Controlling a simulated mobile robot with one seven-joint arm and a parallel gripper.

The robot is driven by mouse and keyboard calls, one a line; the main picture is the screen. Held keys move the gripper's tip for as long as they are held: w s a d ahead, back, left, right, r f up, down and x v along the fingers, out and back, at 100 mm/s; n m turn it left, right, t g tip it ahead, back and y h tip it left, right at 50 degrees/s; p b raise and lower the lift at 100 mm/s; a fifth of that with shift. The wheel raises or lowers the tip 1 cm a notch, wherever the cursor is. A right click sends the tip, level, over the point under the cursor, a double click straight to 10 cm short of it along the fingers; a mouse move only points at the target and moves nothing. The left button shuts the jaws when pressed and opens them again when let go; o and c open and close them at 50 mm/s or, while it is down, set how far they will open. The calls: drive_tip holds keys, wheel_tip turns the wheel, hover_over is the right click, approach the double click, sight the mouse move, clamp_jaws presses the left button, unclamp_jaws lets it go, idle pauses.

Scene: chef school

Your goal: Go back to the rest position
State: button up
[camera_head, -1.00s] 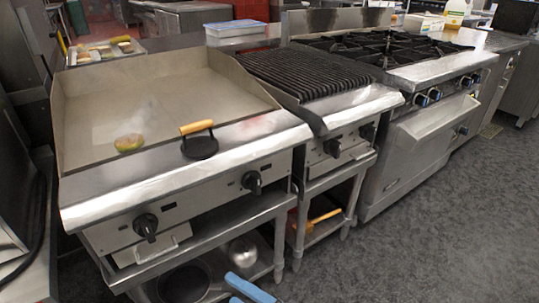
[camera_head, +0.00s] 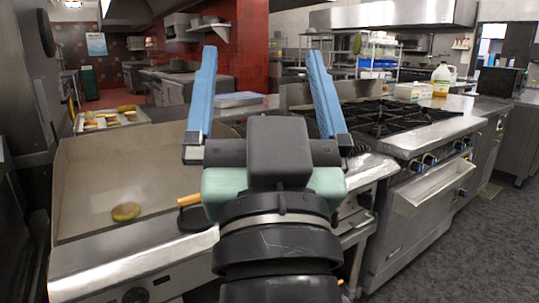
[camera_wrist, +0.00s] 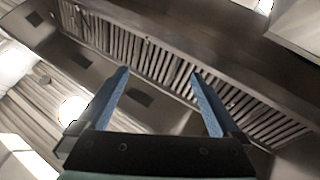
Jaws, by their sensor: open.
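In the wrist view the open fingers (camera_wrist: 160,90) point up toward a slatted metal hood (camera_wrist: 190,75).
A round, browned food piece (camera_head: 126,211) lies on the griddle (camera_head: 85,180). A wooden handle (camera_head: 188,200) shows beside my arm. A tray of food (camera_head: 108,120) stands behind left. A burner range (camera_head: 425,150) with a jug (camera_head: 441,78) is at right. Floor at right is clear.

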drive_tip(key=s+r+t+h, duration=0.2)
drive_tip(key=s+r, duration=0.3)
drive_tip(key=s, duration=0.1)
wheel_tip(320, 180, up, 26)
drive_tip(key=p, duration=2.6)
drive_tip(key=shift+w+d, duration=0.25)
drive_tip(key=shift+w, duration=0.1)
